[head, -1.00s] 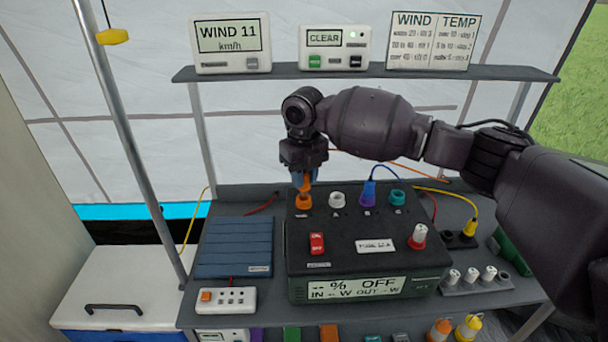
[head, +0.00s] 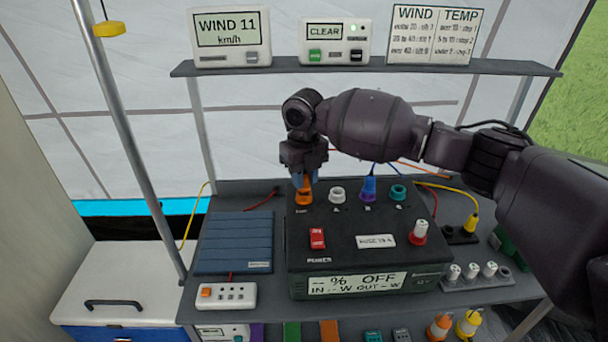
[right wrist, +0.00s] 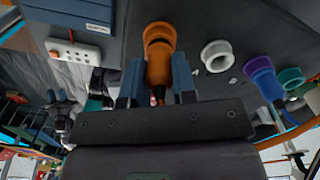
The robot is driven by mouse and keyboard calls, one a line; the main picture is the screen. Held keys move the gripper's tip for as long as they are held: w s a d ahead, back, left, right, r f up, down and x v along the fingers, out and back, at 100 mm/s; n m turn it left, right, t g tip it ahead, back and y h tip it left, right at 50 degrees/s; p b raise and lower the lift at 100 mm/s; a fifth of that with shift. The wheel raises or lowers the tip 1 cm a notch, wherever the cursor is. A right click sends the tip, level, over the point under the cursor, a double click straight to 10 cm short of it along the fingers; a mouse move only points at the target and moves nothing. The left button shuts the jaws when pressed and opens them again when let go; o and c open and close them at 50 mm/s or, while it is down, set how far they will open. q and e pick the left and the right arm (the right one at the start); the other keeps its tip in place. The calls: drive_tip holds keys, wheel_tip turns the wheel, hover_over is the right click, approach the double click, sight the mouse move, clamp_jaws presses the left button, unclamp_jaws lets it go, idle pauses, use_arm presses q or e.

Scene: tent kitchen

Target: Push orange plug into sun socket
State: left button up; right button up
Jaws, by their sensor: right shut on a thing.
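The black power box (head: 340,257) stands on the grey shelf with a row of coloured sockets on top. The orange sun socket (head: 303,198) is the leftmost of the row. My right gripper (head: 304,180) is above it, shut on the orange plug (head: 304,184). In the right wrist view the orange plug (right wrist: 158,65) is between the two fingers, with its end at the orange socket ring (right wrist: 160,32). The plug looks lined up with the socket; how deep it sits is hidden. My left gripper is not in view.
White (head: 337,194) and teal (head: 398,192) sockets stand to the right, with a blue plug (head: 369,186) at the purple socket between them. A red switch (head: 317,238), a white-and-red knob (head: 419,234) and a blue panel (head: 234,243) are nearby. An upper shelf (head: 370,69) runs behind the arm.

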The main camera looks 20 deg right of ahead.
drive_tip(key=shift+f, duration=0.6)
drive_tip(key=o, duration=1)
drive_tip(key=shift+r, duration=0.2)
wheel_tip(320, 180, up, 9)
drive_tip(key=shift+r+p, duration=0.1)
drive_tip(key=shift+p, duration=0.4)
drive_tip(key=shift+r, duration=0.65)
drive_tip(key=shift+s+f, duration=0.1)
